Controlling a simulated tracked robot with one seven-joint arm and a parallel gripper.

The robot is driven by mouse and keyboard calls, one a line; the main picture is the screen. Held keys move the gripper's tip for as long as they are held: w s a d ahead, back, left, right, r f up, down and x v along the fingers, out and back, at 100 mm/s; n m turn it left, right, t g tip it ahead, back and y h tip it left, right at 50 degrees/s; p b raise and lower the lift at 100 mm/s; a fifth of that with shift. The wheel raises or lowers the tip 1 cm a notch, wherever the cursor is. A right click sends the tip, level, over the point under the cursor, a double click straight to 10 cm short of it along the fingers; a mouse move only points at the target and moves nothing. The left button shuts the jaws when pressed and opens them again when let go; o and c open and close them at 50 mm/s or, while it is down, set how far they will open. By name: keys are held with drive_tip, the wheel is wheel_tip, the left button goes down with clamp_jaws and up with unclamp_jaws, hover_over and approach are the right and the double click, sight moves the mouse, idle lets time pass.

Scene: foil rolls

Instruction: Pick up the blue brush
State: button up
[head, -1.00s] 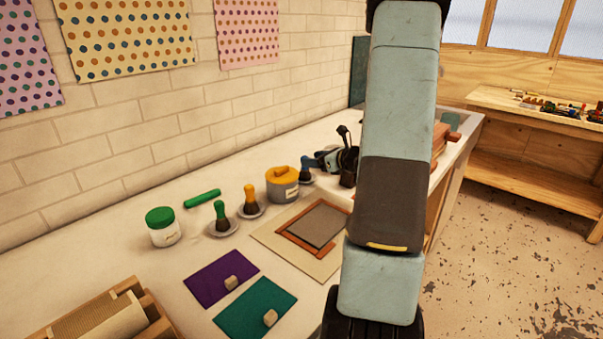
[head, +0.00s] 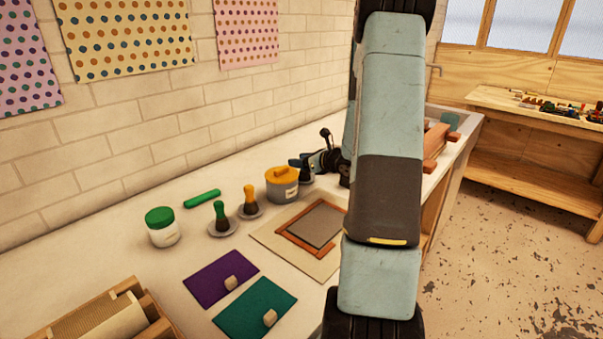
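The blue brush (head: 307,173) stands on a small dish at the back of the counter, just right of the grey pot with the yellow lid. Only part of it shows, because my gripper (head: 303,162) is at its upper part. My gripper reaches in from the right, low and roughly level, with its fingers around or beside the handle. Whether the fingers touch the brush or are closed on it is too small to tell. My arm hides much of the counter to the right.
The yellow-lidded pot (head: 283,184) stands close left of the brush. A yellow brush (head: 249,201) and a green brush (head: 220,216) stand on dishes further left, near a green-lidded jar (head: 161,227). A framed screen (head: 313,226) lies in front.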

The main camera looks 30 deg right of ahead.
drive_tip(key=c, duration=0.8)
drive_tip(key=shift+c, duration=0.2)
drive_tip(key=shift+r, duration=0.1)
drive_tip(key=shift+r, duration=0.2)
wheel_tip(320, 180, up, 2)
drive_tip(key=shift+r, duration=0.1)
drive_tip(key=s+d+r, duration=0.3)
drive_tip(key=s+r, duration=0.7)
drive_tip(key=s, duration=0.3)
drive_tip(key=shift+s+d, duration=0.25)
drive_tip(key=shift+d, duration=0.1)
